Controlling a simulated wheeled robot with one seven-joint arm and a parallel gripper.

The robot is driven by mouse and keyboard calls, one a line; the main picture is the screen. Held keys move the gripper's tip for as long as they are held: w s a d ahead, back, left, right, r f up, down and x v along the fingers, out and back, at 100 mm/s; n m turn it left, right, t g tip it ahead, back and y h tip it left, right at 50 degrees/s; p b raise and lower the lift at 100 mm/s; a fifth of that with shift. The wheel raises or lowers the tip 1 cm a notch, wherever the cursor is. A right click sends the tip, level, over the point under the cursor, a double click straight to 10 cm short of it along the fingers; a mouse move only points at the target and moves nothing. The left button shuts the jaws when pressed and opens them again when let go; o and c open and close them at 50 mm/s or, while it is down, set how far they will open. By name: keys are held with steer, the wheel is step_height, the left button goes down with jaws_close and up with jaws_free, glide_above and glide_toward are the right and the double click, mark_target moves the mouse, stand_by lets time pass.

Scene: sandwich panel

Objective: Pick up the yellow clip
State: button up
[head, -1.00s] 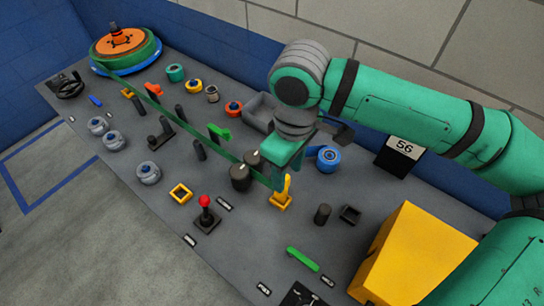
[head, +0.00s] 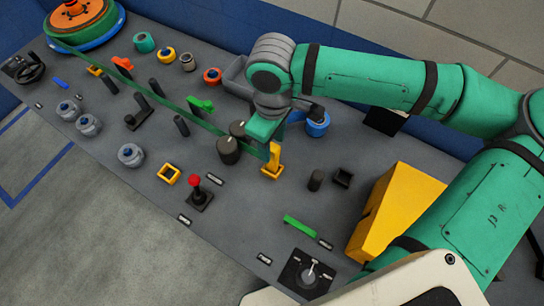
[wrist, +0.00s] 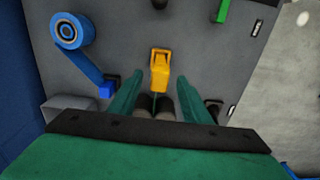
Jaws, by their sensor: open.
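The yellow clip (head: 274,161) stands on the grey panel, right of two dark round knobs. In the wrist view the yellow clip (wrist: 160,72) lies ahead of and between the two green fingers. My gripper (head: 267,146) is just above and beside it, at its upper left in the head view. In the wrist view my gripper (wrist: 155,88) is open, with a gap on both sides of the clip and no visible contact. The lower part of the clip is partly hidden behind dark round shapes in the wrist view.
A green strap (head: 160,90) runs from the reel (head: 82,22) toward my gripper. Dark knobs (head: 229,149) stand close on the left, a blue roll (head: 317,124) behind, a black post (head: 315,180) to the right. A large yellow block (head: 395,210) sits farther right.

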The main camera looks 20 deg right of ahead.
mark_target(272, 160)
steer(key=shift+f, duration=1.35)
steer(key=shift+c, duration=0.6)
jaws_close()
steer(key=shift+r, duration=0.1)
